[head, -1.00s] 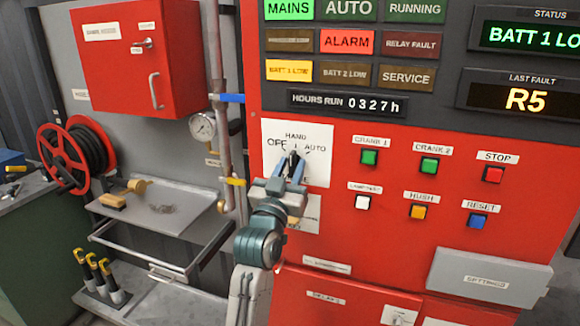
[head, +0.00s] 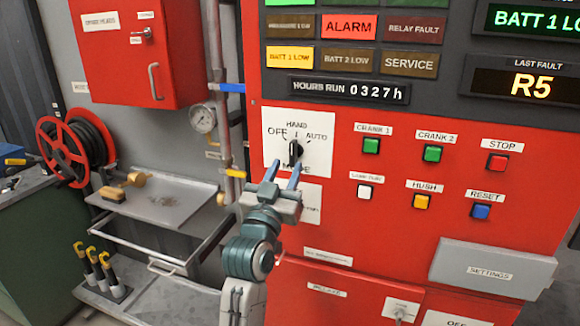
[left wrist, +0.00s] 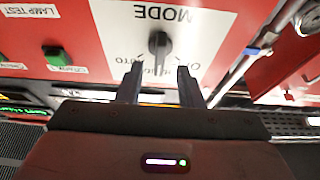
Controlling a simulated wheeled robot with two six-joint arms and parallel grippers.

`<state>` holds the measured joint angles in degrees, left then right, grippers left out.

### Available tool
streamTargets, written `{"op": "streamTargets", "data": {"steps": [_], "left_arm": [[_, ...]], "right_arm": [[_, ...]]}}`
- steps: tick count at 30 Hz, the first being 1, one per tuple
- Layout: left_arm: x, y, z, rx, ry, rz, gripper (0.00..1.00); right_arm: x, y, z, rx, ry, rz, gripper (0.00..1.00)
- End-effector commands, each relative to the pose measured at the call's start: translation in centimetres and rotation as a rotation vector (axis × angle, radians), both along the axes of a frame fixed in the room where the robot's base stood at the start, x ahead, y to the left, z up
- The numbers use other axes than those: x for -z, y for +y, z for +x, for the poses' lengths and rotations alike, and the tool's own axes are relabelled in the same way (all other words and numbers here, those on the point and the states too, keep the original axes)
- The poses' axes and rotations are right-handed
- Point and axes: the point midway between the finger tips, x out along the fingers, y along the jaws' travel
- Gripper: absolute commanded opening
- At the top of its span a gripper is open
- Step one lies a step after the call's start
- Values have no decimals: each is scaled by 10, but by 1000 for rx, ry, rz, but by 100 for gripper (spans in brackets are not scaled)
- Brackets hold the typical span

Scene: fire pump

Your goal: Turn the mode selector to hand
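The mode selector (head: 295,152) is a black knob on a white plate (head: 272,150) marked OFF, HAND, AUTO and MODE. Its bar stands upright, in line with the HAND mark at the top. The knob also shows in the left wrist view (left wrist: 159,44), where the plate appears upside down and the bar runs towards the HAND lettering. My left gripper (head: 284,170) is open and empty. Its two fingers are apart, just below and in front of the knob, and seem clear of it. My right gripper is not in view.
Right of the plate are several push buttons, including green crank 1 (head: 371,146) and white lamp test (head: 364,192). A pipe with a gauge (head: 202,117) runs left of the panel. A grey settings cover (head: 490,270) juts out at lower right.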

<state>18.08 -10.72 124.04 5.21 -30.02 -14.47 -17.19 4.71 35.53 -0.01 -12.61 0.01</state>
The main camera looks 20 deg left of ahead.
Motion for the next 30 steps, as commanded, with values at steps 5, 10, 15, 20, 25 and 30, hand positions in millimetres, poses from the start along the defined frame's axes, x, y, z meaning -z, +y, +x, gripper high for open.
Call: {"op": "streamTargets", "data": {"steps": [5,10,15,20,25,30], "left_arm": [[18,1,-34,0,-1,-2,34],[24,2,-54,-1,-1,-1,34],[25,2,-59,0,0,0,34],[24,2,-59,0,0,0,34],[24,2,-59,0,0,0,34],[42,3,-60,5,53,9,34]], "right_arm": [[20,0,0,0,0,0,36],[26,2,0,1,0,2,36],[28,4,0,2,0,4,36],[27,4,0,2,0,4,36],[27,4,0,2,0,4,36],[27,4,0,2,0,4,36]]}}
